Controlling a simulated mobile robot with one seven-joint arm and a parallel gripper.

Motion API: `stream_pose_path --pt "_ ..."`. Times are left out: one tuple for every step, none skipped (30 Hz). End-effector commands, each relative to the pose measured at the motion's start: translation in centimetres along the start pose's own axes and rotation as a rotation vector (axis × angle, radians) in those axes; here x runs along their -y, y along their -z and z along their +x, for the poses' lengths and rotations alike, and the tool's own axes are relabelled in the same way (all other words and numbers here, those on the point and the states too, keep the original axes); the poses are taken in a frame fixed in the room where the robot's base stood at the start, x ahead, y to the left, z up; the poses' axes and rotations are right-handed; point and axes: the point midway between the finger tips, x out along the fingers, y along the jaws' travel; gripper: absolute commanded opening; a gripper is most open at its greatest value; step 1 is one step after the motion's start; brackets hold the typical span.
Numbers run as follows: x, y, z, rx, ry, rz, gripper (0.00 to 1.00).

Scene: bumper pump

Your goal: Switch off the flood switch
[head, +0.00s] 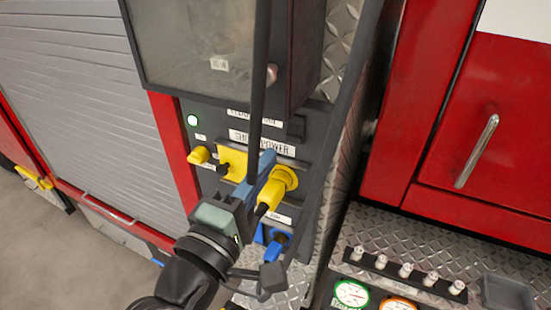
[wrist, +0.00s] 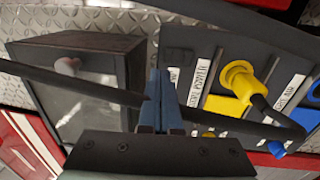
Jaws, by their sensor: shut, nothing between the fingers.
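My gripper (head: 264,160) has blue fingers, shut and empty, in front of the dark control panel. The shut fingers also show in the wrist view (wrist: 160,78). A small dark block (head: 295,127), which looks like a switch, sits at the right end of a partly covered upper label, up and right of my fingertips. It also shows in the wrist view (wrist: 180,57), right of the fingers and apart from them in the picture. I cannot read the label clearly, nor tell the switch position. Whether my fingers touch the panel is unclear.
A yellow plug (head: 275,192) sits in the panel just below and right of my fingers. Its black cable (head: 259,80) crosses close in front of the panel. A dark glass-fronted box (head: 200,45) juts out above. A yellow knob (head: 199,155) and blue fitting (head: 275,246) are nearby.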

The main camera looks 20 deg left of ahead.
Motion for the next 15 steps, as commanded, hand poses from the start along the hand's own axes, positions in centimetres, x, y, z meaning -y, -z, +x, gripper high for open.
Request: stream_pose_path --pt "0.0 0.1 -0.9 -0.004 -0.001 0.003 0.00" --pt "-0.1 0.1 -1.2 -0.003 -0.001 0.002 0.00" --pt "-0.2 0.1 -1.7 -0.003 -0.002 0.001 0.00" --pt "-0.3 0.1 -1.9 -0.003 -0.002 0.000 0.00" --pt "-0.4 0.1 -2.1 -0.002 -0.001 0.000 0.00" --pt "-0.5 0.1 -2.4 -0.001 0.000 0.000 0.00" --pt "-0.6 0.0 -2.5 -0.001 0.000 0.000 0.00" --pt "-0.6 0.0 -2.6 -0.001 -0.001 0.000 0.00" --pt "-0.7 0.0 -2.7 -0.001 -0.001 0.000 0.00" --pt "-0.7 0.0 -2.7 -0.001 0.000 0.000 0.00" --pt "-0.7 0.0 -2.7 -0.001 0.000 0.000 0.00" --pt "-0.7 0.0 -2.7 -0.001 0.000 0.000 0.00" --pt "-0.7 0.0 -2.7 -0.001 0.000 0.000 0.00" --pt "-0.7 0.0 -2.7 -0.001 0.000 0.000 0.00" --pt "-0.7 0.0 -2.7 -0.001 0.000 0.000 0.00"
